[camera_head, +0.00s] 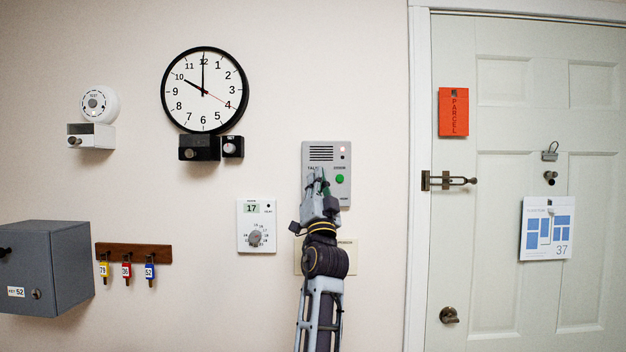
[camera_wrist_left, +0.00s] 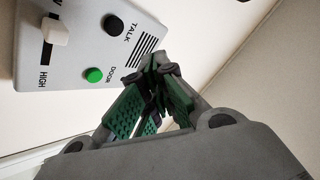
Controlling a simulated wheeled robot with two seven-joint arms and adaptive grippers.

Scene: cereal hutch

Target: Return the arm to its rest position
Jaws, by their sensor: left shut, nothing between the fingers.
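My left gripper (camera_head: 319,180) is in front of the grey intercom panel (camera_head: 312,163) on the wall, with its arm coming up from the bottom of the head view. In the left wrist view the green-padded fingers (camera_wrist_left: 153,72) are shut and empty. They point at the panel (camera_wrist_left: 70,22), near its speaker slots. The green DOOR button (camera_head: 340,179) is just right of the fingertips in the head view and also shows in the wrist view (camera_wrist_left: 94,75). I cannot tell whether the fingertips touch the panel. My right gripper is not in view.
A thermostat (camera_head: 246,242) reading 17 is left of my arm. A clock (camera_head: 204,70), a key rack (camera_head: 112,252) and a grey box (camera_head: 60,255) are further left. The white door (camera_head: 500,180) with a latch (camera_head: 450,181) is at right. The wall between thermostat and key rack is clear.

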